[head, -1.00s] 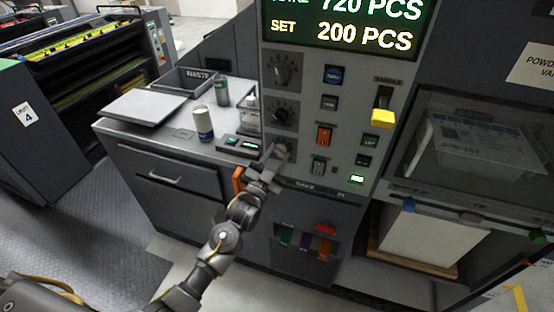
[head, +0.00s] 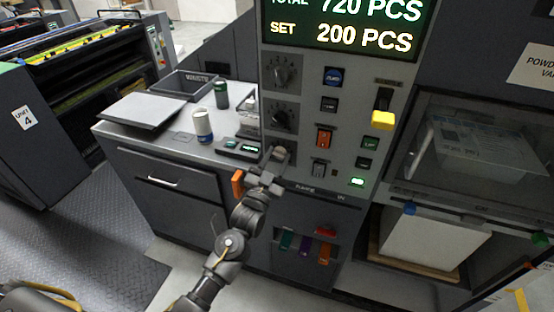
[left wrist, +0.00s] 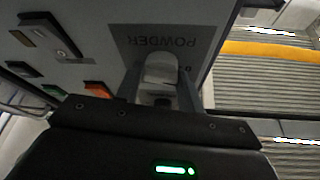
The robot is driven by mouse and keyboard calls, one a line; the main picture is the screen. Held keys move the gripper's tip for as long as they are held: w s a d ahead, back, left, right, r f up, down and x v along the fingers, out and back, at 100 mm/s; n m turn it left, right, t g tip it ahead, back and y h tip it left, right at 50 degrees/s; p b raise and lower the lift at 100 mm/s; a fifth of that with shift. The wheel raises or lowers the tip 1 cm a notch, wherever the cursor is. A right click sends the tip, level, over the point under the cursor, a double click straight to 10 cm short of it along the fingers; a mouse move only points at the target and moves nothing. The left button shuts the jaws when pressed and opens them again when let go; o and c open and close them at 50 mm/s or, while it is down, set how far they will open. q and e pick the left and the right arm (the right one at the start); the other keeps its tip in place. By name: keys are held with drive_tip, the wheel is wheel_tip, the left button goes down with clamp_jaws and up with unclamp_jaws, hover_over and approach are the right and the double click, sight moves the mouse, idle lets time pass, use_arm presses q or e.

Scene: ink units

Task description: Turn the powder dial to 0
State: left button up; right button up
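The control panel (head: 345,160) carries an upper dark dial (head: 283,74) and a lower dark dial (head: 281,118). The powder dial (head: 280,153) is a light grey knob below them, at the panel's lower left. In the left wrist view the powder dial (left wrist: 160,68) lies beside an upside-down POWDER label. My left gripper (head: 272,168) is at this dial. In the left wrist view its fingers (left wrist: 160,88) stand apart, one on either side of the knob; firm contact cannot be told. The dial's setting is not readable. My right gripper is not in view.
Switches, including an orange one (head: 323,137) and a yellow-tipped lever (head: 383,119), sit right of the dials. A white can (head: 203,126) and a green can (head: 221,95) stand on the counter (head: 170,142). An orange piece (head: 238,183) is close left of the gripper.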

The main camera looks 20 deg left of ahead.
use_arm(q)
drive_tip(key=o, duration=0.4)
drive_tip(key=shift+s+f, duration=0.2)
drive_tip(key=shift+s, duration=0.05)
drive_tip(key=shift+b+v, duration=1.6)
drive_tip(key=shift+v, duration=3.5)
drive_tip(key=shift+r, duration=0.1)
